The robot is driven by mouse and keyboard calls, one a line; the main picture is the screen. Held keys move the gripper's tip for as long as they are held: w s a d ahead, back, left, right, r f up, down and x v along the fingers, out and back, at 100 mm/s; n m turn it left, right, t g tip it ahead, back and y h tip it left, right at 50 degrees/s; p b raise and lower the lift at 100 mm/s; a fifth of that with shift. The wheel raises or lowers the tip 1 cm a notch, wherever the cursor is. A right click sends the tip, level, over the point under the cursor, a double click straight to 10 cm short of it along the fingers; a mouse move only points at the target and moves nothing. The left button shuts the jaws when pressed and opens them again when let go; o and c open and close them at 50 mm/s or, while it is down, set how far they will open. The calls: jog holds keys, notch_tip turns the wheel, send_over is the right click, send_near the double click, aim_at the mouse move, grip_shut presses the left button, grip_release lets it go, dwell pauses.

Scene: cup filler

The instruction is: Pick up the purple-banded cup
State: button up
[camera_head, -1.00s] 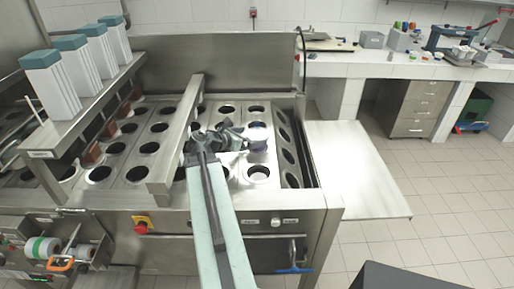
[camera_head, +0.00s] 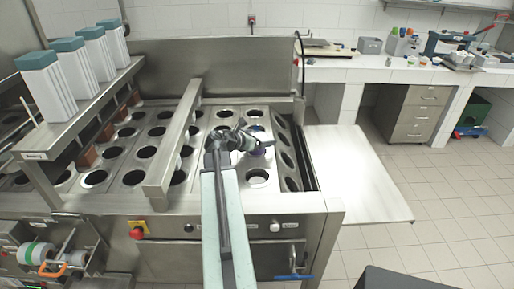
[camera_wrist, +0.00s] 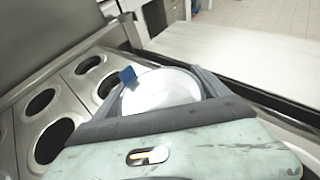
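The purple-banded cup (camera_head: 258,151) is at the right part of the steel holed deck. In the wrist view the cup's round white top (camera_wrist: 162,90) lies between the two dark fingers of my gripper (camera_wrist: 163,78). The fingers look close to its sides on left and right; whether they press on it cannot be told. A blue piece shows by the left fingertip. The purple band is hidden in the wrist view.
A raised steel bar (camera_head: 175,150) runs to the left of my arm. A bare steel side shelf (camera_head: 355,175) lies to the right.

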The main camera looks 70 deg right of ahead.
jog(key=c, duration=0.5)
jog(key=shift+c, duration=0.2)
notch_tip(320, 180, up, 10)
jog(key=p, duration=1)
jog(key=shift+r, duration=0.1)
